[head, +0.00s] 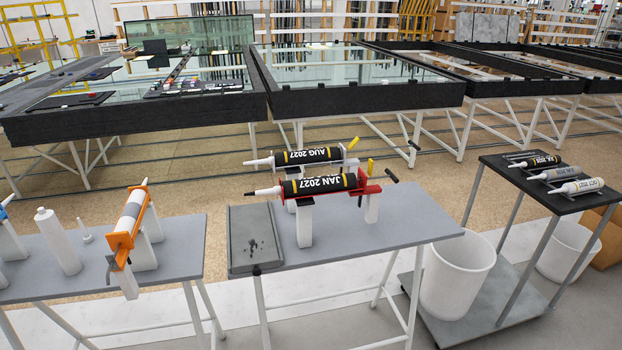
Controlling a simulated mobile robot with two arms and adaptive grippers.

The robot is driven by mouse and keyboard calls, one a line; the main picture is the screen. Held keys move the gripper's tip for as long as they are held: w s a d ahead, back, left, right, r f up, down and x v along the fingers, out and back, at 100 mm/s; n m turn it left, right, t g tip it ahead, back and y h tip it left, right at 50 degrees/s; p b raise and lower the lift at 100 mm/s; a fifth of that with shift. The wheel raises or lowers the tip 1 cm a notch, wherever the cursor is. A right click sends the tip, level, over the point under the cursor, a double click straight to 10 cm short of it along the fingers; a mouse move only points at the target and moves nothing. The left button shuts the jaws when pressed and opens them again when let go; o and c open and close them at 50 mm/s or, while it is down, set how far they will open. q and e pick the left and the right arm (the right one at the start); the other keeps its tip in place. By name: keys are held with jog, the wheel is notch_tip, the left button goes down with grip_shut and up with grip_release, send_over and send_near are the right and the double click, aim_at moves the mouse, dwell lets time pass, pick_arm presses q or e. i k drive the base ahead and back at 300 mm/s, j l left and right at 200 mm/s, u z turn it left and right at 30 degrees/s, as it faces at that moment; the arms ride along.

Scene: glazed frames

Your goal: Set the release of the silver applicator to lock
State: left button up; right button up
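On the grey middle table (390,226), two applicators rest on white stands with their nozzles pointing left. The rear one looks silver (352,163) and holds a black cartridge marked AUG 2027 (308,157). A small yellow piece (353,143) sticks up at its right end; whether this is its release, and how it is set, is too small to tell. The front one is red (370,189), holds a JAN 2027 cartridge (320,185), and partly hides the silver one. A second yellow piece (370,165) shows near its right end. Neither of my grippers is in view.
A dark grey tray (240,257) lies on the table's left end. An orange applicator (122,240) and a white bottle (57,240) stand on the left table. A cart at right carries several cartridges (577,186); a white bin (457,275) stands below. Glazed frames (360,95) fill the back.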

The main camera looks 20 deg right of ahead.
aim_at(355, 142)
jog(key=i+l+z, duration=0.1)
jog(key=l+z, duration=0.2)
jog(key=i+l+z, duration=0.15)
jog(key=l+z, duration=0.15)
jog(key=i+l, duration=0.15)
jog(key=l, duration=0.25)
jog(key=i+l, duration=0.15)
jog(key=l, duration=0.25)
jog(key=i+l, duration=0.1)
jog(key=l, duration=0.3)
jog(key=i+l+z, duration=0.1)
jog(key=l, duration=0.3)
jog(key=i+l, duration=0.2)
jog(key=l, duration=0.2)
